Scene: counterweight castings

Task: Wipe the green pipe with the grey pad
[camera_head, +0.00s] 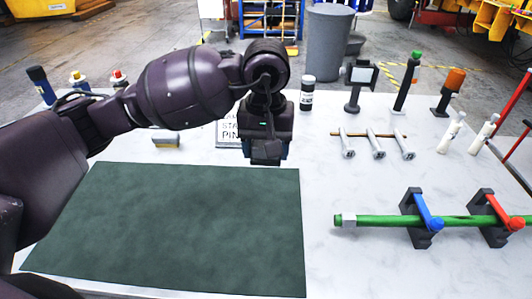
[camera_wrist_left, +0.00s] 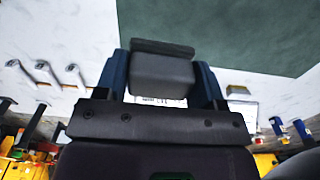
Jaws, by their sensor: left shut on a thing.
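The green pipe (camera_head: 378,221) lies level at the right of the white table in the head view, held in two black stands with a blue clamp (camera_head: 428,212) and a red clamp (camera_head: 498,210). My right gripper is not in view.
A dark green mat (camera_head: 170,225) covers the front left of the table. White bottles (camera_head: 450,131) are at the right.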

